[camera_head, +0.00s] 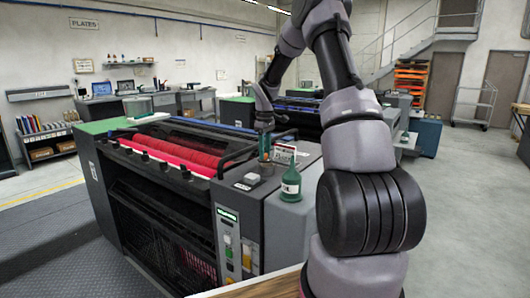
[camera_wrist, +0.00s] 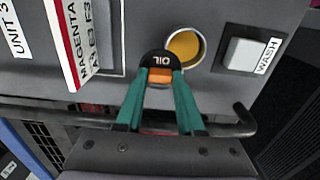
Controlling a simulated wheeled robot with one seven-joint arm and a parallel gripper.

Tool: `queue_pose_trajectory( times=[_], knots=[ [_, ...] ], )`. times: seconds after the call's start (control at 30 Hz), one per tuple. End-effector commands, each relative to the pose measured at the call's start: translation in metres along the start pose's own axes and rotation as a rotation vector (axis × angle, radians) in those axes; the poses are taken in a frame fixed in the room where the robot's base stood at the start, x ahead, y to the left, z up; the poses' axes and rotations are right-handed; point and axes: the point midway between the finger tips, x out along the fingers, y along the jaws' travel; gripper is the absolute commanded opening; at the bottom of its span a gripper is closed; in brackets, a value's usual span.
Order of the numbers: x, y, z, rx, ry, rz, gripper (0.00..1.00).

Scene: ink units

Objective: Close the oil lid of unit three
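In the wrist view, the oil lid (camera_wrist: 158,60) is a black rounded cap marked OIL with an orange tab (camera_wrist: 160,76). It stands open beside the round oil port (camera_wrist: 185,46), whose amber inside shows. My gripper (camera_wrist: 161,80) has its two teal fingers on either side of the orange tab, and the tips appear to touch it. The label UNIT 3 (camera_wrist: 14,32) is at the left. In the head view, my gripper (camera_head: 265,148) is low over the press unit's (camera_head: 285,205) near end; the lid cannot be made out there.
A white WASH button (camera_wrist: 244,52) is right of the port, and a MAGENTA sign (camera_wrist: 85,38) stands at the left. A dark rail (camera_wrist: 240,122) runs close to my fingers. Red rollers (camera_head: 165,150) lie left.

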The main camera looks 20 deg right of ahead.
Motion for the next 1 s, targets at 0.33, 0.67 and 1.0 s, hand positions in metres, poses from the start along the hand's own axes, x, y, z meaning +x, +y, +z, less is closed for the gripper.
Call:
queue_pose_trajectory(
  times=[0.33,0.67,1.0],
  knots=[
    [-0.001,0.0,0.001,0.036,-0.001,0.002,0.0],
    [-0.001,-0.001,0.008,0.243,-0.001,0.002,0.0],
    [-0.001,-0.005,0.016,0.565,0.0,0.001,0.0]
  ],
)
